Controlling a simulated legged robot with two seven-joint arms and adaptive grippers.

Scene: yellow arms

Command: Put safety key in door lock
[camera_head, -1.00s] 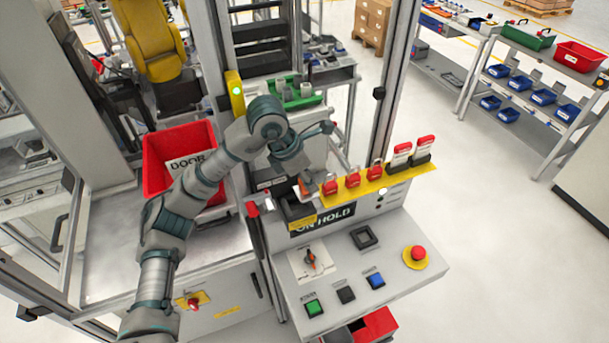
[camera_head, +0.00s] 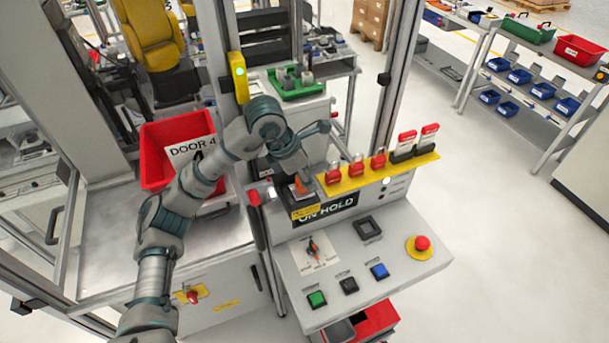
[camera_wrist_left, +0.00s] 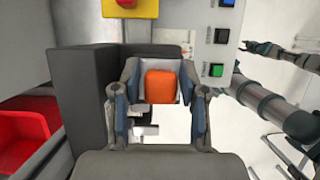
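The orange safety key (camera_head: 300,187) is at the dark lock box (camera_head: 291,203) on the left end of the control panel. In the left wrist view the key's orange head (camera_wrist_left: 161,87) lies between the two fingers of my left gripper (camera_wrist_left: 160,108), with a gap on either side. The gripper looks open around it. The head view shows my left gripper (camera_head: 299,170) just above the box. How deep the key sits is hidden. What looks like my right gripper (camera_wrist_left: 263,47) is small and dark in the left wrist view; its fingers are unclear.
A yellow strip (camera_head: 350,184) with several red padlocks stands behind the panel. The panel carries a rotary switch (camera_head: 313,249), coloured buttons and a red emergency stop (camera_head: 422,243).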

